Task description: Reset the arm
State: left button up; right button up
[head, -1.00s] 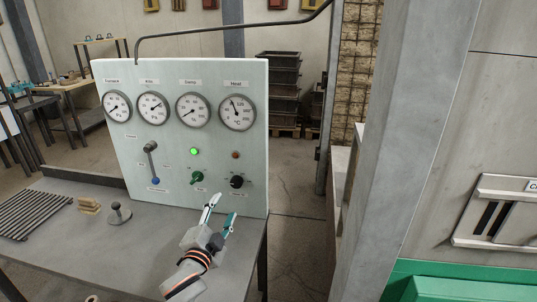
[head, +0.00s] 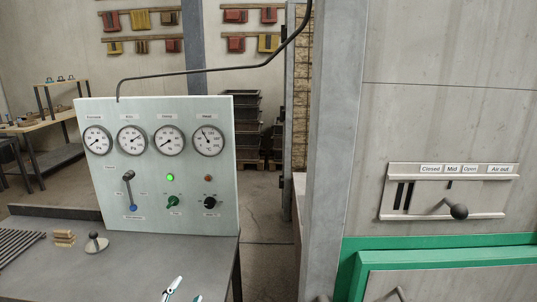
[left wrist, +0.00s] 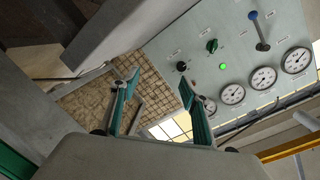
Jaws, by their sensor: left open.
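My left gripper (head: 182,292) shows at the bottom edge of the head view, low in front of the control panel (head: 222,140). Only its fingertips show there; the arm is out of frame. In the left wrist view its two teal fingers (left wrist: 158,88) are spread apart with nothing between them. The panel, with its gauges, green lamp (left wrist: 222,67) and knobs, lies beyond the fingers, apart from them. My right gripper is in neither view.
The panel stands on a grey table (head: 150,265) with a small round-based knob (head: 96,243) and wooden blocks (head: 64,238). A concrete pillar (head: 335,150) rises right of the panel. Further right is an air slider plate (head: 400,208) with a ball handle (head: 459,211) above a green frame (head: 352,268).

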pick_arm(q)
jog(key=s+d+f+n+g, duration=0.1)
jog(key=s+f+n+g, duration=0.1)
jog(key=s+f, duration=0.7)
jog(key=s+d+f+n+g+h, duration=0.1)
jog(key=s+f+n+g, duration=0.2)
jog(key=s+f, duration=0.6)
jog(key=s+n, duration=0.1)
jog(key=s, duration=0.6)
jog(key=shift+d+f+g+h, duration=0.2)
jog(key=shift+f+g+h, duration=0.1)
